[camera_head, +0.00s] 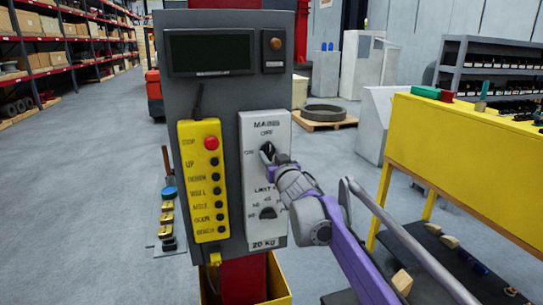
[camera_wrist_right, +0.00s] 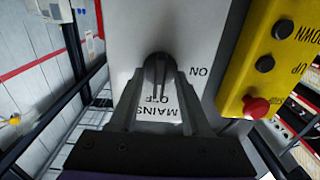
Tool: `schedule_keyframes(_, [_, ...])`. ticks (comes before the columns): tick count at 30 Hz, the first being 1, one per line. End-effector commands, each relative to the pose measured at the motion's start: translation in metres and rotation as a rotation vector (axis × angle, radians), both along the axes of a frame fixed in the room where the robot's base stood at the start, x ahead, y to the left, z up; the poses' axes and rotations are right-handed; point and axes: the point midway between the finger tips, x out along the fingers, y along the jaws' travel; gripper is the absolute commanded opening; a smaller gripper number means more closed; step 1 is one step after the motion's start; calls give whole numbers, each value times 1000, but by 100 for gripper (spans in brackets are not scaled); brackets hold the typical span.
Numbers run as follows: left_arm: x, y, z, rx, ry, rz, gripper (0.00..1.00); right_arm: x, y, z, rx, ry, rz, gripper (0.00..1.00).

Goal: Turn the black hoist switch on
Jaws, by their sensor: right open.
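The black hoist switch (camera_head: 267,147) is a knob on a white plate (camera_head: 252,180) marked MAINS, OFF and ON. In the right wrist view the black knob (camera_wrist_right: 158,70) stands between my fingertips, its bar lying along the line toward the OFF label. My right gripper (camera_head: 272,156) is at the knob in the head view and partly covers it. In the right wrist view the right gripper (camera_wrist_right: 158,76) is open, with a finger on each side of the knob; I cannot tell if they touch it. My left gripper is not in view.
A yellow button box (camera_head: 204,190) with a red stop button (camera_head: 211,143) is left of the plate. A dark display (camera_head: 210,52) is above. A lower black knob (camera_head: 268,212) is on the same plate. A yellow bench (camera_head: 460,150) stands to the right.

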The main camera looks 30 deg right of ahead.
Motion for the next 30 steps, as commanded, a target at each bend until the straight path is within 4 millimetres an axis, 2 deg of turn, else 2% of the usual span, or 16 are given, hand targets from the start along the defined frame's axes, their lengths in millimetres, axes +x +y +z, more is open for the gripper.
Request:
schedule_keyframes(6, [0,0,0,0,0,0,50,0,0,0,0,0,0,46])
schedule_keyframes(14, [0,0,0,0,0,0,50,0,0,0,0,0,0,0])
schedule_keyframes(30, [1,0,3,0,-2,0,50,0,0,0,-49,12,0,0])
